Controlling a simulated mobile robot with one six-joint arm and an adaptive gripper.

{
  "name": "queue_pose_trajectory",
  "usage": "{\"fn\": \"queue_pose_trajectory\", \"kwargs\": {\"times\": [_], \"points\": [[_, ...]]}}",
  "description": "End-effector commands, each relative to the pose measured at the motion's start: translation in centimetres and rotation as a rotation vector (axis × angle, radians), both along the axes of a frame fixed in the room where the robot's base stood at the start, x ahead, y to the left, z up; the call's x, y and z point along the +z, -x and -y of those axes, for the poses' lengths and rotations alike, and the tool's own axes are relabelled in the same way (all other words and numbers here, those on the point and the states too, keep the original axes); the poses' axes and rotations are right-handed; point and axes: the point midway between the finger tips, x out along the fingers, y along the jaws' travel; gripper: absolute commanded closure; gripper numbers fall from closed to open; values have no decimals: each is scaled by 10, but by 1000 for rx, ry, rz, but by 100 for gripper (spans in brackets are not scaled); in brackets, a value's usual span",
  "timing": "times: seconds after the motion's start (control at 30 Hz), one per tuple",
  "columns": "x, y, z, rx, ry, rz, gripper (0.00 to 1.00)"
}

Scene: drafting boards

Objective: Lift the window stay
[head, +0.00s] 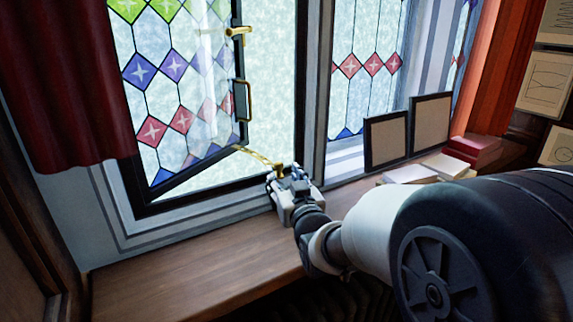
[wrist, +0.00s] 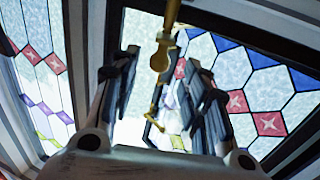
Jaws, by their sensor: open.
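The window stay (head: 258,158) is a thin brass bar in the head view. It runs from the lower edge of the open stained-glass casement (head: 180,95) to the bottom of the window frame. My gripper (head: 282,178) is at the stay's right end, by the sill. In the wrist view the stay's rounded brass end (wrist: 161,56) shows between the two dark fingers of my gripper (wrist: 160,68). The fingers stand apart with a gap on both sides of the brass. I cannot tell whether either finger touches it.
The casement carries a brass handle (head: 240,100). A wooden sill (head: 200,265) runs below, clear at left. Two dark-framed panels (head: 386,140) and a red book (head: 474,150) stand or lie at right. A red curtain (head: 60,90) hangs at left.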

Motion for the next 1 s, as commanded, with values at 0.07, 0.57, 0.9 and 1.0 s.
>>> {"fn": "queue_pose_trajectory", "kwargs": {"times": [0.07, 0.57, 0.9, 1.0], "points": [[-1, -16, -5, 0, 0, -1, 58], [0, -52, -18, -1, -1, -1, 58], [0, -52, -18, -1, 0, -1, 71], [0, -52, -18, -1, 0, -1, 78]]}}
